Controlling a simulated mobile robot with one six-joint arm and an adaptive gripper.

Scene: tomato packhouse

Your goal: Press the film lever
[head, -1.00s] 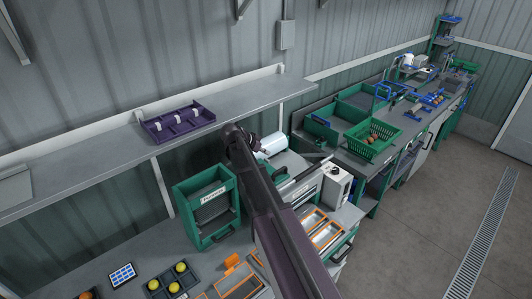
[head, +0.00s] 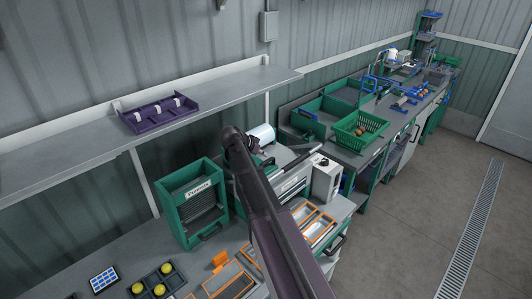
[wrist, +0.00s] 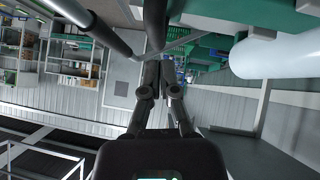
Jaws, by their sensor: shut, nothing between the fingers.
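The film machine (head: 290,187) stands on the bench with a white film roll (head: 262,134) at its back. The roll also shows large at the right of the wrist view (wrist: 275,57). My gripper (wrist: 160,64) is shut and empty, its fingers together in the middle of the wrist view. A dark bar (wrist: 155,22) shows at the fingertips; I cannot tell whether it is the film lever or whether they touch. A long grey rod (wrist: 85,20) crosses the upper left. In the head view my arm hides the gripper's fingers and part of the machine.
A green dispenser box (head: 192,204) stands left of the machine. A grey shelf (head: 70,138) with a purple rack (head: 157,113) runs along the wall. A green basket (head: 358,132) is on the bench behind. The floor (head: 405,225) at right is clear.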

